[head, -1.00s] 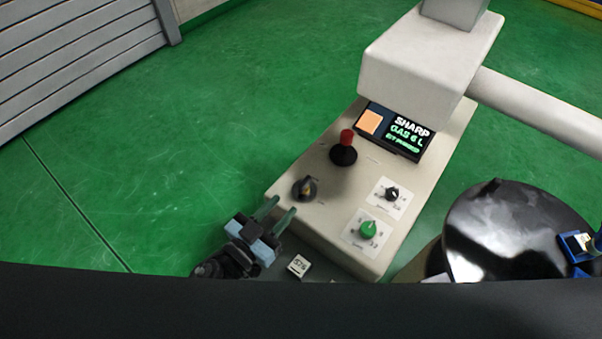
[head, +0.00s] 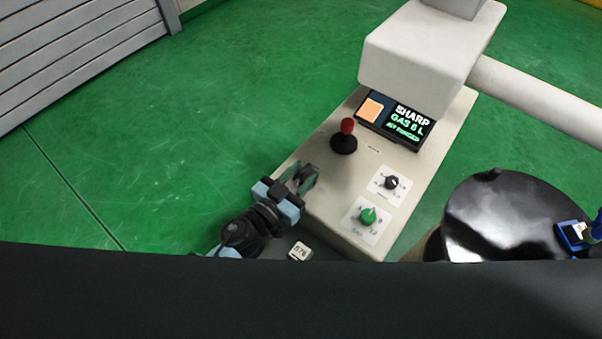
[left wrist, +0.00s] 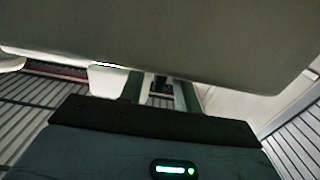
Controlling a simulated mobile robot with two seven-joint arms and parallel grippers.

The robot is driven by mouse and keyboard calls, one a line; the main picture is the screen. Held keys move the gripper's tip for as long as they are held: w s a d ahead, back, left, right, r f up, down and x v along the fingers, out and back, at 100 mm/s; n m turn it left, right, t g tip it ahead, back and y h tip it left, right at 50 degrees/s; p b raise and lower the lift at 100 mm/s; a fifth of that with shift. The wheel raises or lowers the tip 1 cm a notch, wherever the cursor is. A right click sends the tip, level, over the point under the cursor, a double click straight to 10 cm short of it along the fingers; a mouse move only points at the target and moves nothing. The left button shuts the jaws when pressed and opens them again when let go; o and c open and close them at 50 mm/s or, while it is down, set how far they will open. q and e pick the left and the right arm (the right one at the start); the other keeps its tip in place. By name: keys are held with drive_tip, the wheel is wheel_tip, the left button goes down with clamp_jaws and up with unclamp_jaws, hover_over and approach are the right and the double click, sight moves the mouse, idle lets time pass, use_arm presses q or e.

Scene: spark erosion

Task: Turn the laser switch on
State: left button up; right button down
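A dark rotary switch (head: 301,174) sits at the near left corner of the cream control panel (head: 330,207); I take it to be the laser switch. My left gripper (head: 304,177) is at this switch, one finger on each side, and hides much of it. The fingers are apart; I cannot tell whether they touch the knob. In the left wrist view the two green fingers (left wrist: 160,92) stand apart, with a small dark shape between them. The knob's pointer direction is hidden.
The panel also carries a red-topped joystick (head: 345,135), a black dial (head: 391,183), a green dial (head: 368,216) and a lit display (head: 397,122). A cream machine head (head: 415,60) overhangs the back. A black drum (head: 505,225) stands at right. Green floor lies open at left.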

use_arm(q)
clamp_jaws()
